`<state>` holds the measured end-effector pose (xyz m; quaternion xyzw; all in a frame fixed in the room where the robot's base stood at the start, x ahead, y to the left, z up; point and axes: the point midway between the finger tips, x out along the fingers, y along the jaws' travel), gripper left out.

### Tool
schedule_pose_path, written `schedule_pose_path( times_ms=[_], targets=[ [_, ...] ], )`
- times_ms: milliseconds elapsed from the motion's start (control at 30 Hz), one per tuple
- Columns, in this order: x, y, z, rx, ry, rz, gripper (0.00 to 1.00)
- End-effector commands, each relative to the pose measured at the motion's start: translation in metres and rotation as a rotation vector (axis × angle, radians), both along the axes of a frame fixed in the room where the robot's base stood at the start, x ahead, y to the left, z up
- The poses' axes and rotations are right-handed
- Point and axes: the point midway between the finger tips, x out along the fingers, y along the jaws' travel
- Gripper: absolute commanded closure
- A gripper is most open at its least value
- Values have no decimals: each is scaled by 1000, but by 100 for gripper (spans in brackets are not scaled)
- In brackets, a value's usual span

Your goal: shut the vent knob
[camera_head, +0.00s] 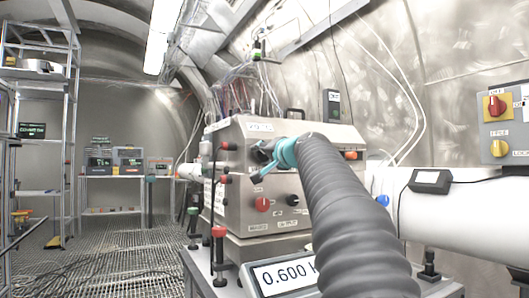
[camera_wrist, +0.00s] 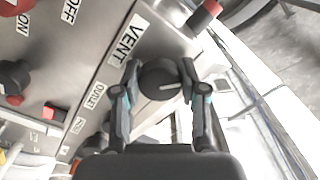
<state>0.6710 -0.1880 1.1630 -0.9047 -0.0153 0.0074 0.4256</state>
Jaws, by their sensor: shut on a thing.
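The vent knob (camera_wrist: 159,82) is a round black knob with a white pointer line, in the middle of the wrist view. The VENT label (camera_wrist: 126,40) is on the steel panel beside it. My gripper (camera_wrist: 160,74) has one finger on each side of the knob and is shut on it. The pointer line runs roughly level across the wrist picture, towards the right finger. In the head view my gripper (camera_head: 262,160) is at the upper front of the steel box (camera_head: 237,190). There the arm and gripper largely hide the knob.
A red knob (camera_head: 262,204) and a black knob (camera_head: 293,200) sit lower on the box front. A scale display (camera_head: 284,275) reading 0.600 stands below. A thick white pipe (camera_head: 465,215) runs at the right. Red-tipped fittings (camera_head: 218,233) stick out at the left.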

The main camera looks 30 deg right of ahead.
Motion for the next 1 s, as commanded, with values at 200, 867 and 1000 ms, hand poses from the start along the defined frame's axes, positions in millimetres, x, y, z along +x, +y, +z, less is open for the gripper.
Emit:
schedule_pose_path(
  times_ms=[200, 867, 1000],
  targets=[
    [-1, 0, 5, 206, 3, -2, 92],
    [-1, 0, 5, 761, 20, -1, 92],
    [0, 0, 5, 829, 23, -1, 92]
  ],
)
